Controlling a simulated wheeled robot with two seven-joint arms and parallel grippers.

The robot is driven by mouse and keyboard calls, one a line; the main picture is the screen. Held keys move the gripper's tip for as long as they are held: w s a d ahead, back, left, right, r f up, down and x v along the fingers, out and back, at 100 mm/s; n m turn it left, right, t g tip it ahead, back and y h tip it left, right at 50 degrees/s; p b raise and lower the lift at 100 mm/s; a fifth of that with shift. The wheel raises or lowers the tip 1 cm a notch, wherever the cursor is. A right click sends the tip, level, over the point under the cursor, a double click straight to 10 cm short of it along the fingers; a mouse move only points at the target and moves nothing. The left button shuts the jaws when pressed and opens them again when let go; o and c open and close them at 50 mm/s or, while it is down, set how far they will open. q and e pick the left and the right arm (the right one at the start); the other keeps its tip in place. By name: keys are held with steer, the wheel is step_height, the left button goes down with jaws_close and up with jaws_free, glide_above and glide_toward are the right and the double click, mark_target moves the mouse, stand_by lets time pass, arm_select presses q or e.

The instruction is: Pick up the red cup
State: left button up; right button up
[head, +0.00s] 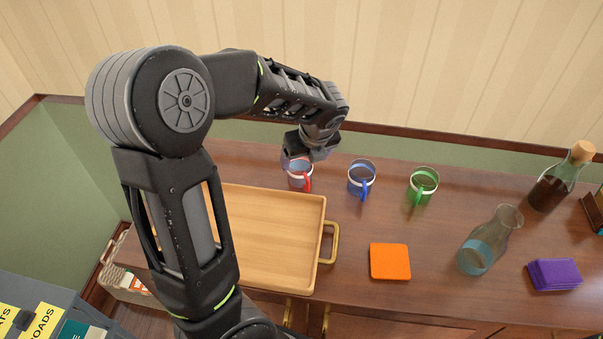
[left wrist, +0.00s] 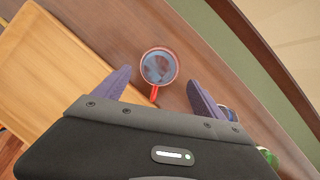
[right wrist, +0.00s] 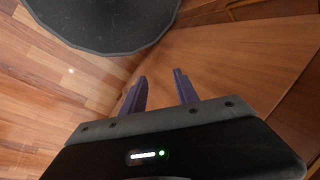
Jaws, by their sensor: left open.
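A blue cup (head: 361,180) and a green cup (head: 422,186) stand right of the red cup. A wooden tray (head: 275,238) lies left. An orange square (head: 390,261), a glass carafe (head: 489,241), a corked bottle (head: 560,178) and a purple stack (head: 554,275) lie right.

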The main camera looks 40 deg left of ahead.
mark_target(301, 167)
arm_select(q)
steer(key=shift+a+f, duration=0.2)
steer(key=shift+f, duration=0.4)
steer(key=x, duration=0.5)
steer(key=shift+w+a+f, duration=0.1)
steer(key=shift+c, duration=0.2)
steer(key=c, duration=1.6)
step_height(301, 167, up, 10)
steer(key=shift+r+p, duration=0.1)
steer(key=shift+p, duration=0.2)
